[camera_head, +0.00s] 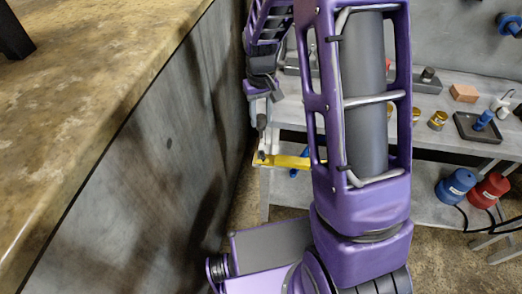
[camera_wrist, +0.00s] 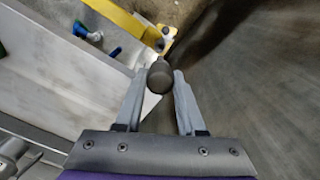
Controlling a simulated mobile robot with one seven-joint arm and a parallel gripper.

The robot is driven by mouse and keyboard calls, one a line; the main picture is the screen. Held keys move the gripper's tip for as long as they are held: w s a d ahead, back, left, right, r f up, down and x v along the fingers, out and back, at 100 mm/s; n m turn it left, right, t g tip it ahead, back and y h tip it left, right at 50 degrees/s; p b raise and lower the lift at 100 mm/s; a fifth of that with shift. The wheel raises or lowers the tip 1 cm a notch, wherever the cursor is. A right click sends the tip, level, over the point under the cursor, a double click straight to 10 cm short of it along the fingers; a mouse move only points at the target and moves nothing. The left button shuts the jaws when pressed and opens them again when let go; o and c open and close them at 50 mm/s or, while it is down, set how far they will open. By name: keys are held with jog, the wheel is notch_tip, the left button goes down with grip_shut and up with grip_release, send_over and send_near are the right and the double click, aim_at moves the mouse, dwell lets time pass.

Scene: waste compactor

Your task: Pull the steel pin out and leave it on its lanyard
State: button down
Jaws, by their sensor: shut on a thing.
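My gripper (camera_wrist: 161,72) is shut on a rounded grey-brown knob, which I take to be the head of the steel pin (camera_wrist: 160,79). The fingers press it from both sides. In the head view my gripper (camera_head: 262,108) points down above the end of a yellow bar (camera_head: 290,161), with a dark piece just under the fingertips. The yellow bar (camera_wrist: 118,14) also shows beyond the knob in the wrist view, with dark round parts at its end. The pin's shank is mostly hidden; I cannot tell whether it sits in the bar. I cannot make out a lanyard.
A large grey wall with a worn yellowish top (camera_head: 90,75) stands close on the left. A grey bench (camera_head: 440,98) at right holds a dark tray (camera_head: 478,127) and small parts. Blue (camera_head: 456,186) and red (camera_head: 489,190) cylinders stand on its lower shelf.

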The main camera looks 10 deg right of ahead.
jog(key=shift+r+p, duration=1.4)
jog(key=shift+r, duration=0.95)
jog(key=w+d, duration=0.8)
jog(key=d, duration=0.2)
jog(key=shift+w, duration=0.15)
dwell(1.3)
jog(key=shift+d, duration=0.1)
jog(key=shift+f, duration=0.2)
jog(key=shift+f, duration=0.35)
